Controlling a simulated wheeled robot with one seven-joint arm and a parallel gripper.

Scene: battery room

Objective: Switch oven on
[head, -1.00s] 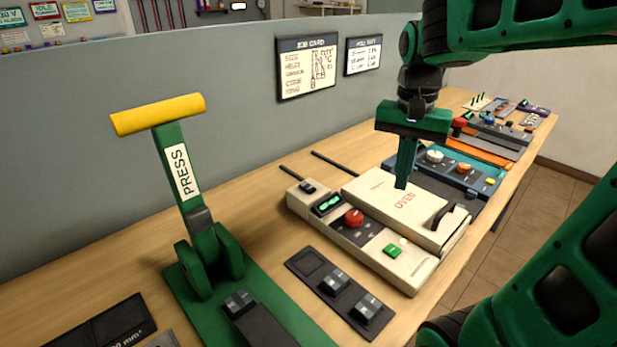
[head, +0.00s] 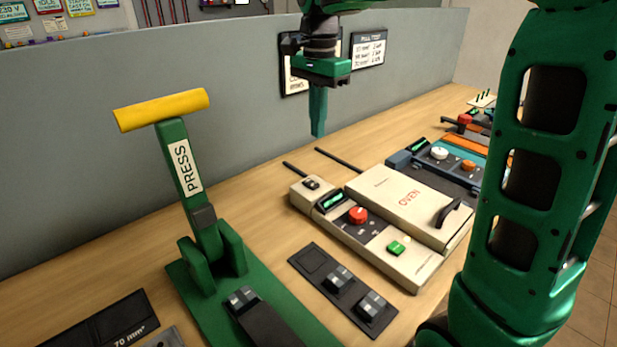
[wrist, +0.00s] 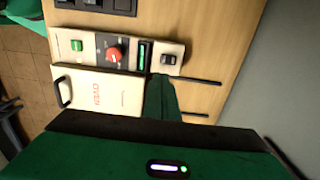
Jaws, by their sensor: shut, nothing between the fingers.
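The cream oven (head: 414,203) lies on the bench with its lid, marked OVEN, down and a dark handle on it. Its control strip carries a red knob (head: 358,215), a green button (head: 397,248), a small display with green marks (head: 331,201) and a dark rocker switch (head: 311,184) at the back end. The switch also shows in the wrist view (wrist: 169,59). My gripper (head: 318,134) is shut and empty, pointing down above and behind the oven, apart from it. In the wrist view the fingers (wrist: 160,100) appear near the display and switch end.
A green press (head: 196,205) with a yellow handle stands to the left. A dark tray with grey blocks (head: 343,290) lies in front of the oven. A grey partition (head: 100,150) with a job card runs behind. Blue-grey equipment (head: 440,165) sits beyond the oven.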

